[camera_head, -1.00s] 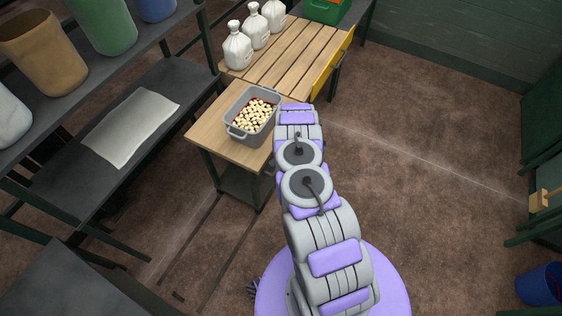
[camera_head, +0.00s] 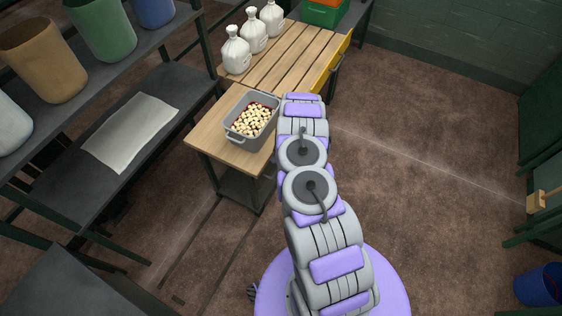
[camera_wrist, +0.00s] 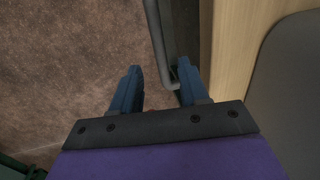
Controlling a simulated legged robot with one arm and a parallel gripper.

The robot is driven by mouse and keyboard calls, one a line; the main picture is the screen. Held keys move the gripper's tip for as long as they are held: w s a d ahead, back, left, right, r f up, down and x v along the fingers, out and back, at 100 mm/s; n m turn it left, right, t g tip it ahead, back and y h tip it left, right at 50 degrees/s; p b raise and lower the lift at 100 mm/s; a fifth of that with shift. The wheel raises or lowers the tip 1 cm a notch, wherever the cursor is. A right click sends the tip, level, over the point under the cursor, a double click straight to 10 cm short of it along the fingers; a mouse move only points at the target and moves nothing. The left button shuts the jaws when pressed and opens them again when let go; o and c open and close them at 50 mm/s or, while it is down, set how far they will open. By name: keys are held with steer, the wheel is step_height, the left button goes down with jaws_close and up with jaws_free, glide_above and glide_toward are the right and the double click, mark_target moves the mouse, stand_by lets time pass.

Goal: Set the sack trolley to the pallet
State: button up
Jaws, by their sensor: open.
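I cannot pick out a sack trolley or a floor pallet for certain in either view. In the wrist view my gripper (camera_wrist: 160,72) is open, with two blue fingers pointing down over the brown floor. A grey metal bar (camera_wrist: 158,40) with a bent end reaches between the fingertips, nearer the right finger. Whether it belongs to the trolley or the table is unclear. The fingers are not closed on it. The wooden tabletop edge (camera_wrist: 230,45) is just right of the right finger. In the head view my arm hides the gripper, beside the small table (camera_head: 210,130).
A grey tub (camera_head: 238,130) of pale pieces stands on the table. A slatted wooden top (camera_head: 290,60) with white jugs (camera_head: 236,52) adjoins it, with a yellow panel (camera_head: 338,66) on its right side. Dark shelving fills the left. Open floor (camera_head: 430,170) lies right; a blue bucket (camera_head: 540,285) stands there.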

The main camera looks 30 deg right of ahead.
step_height(320, 180, up, 11)
steer(key=s+d+p, duration=0.1)
steer(key=p, duration=0.2)
steer(key=shift+s+d, duration=0.3)
steer(key=shift+s, duration=0.1)
steer(key=shift+r, duration=0.15)
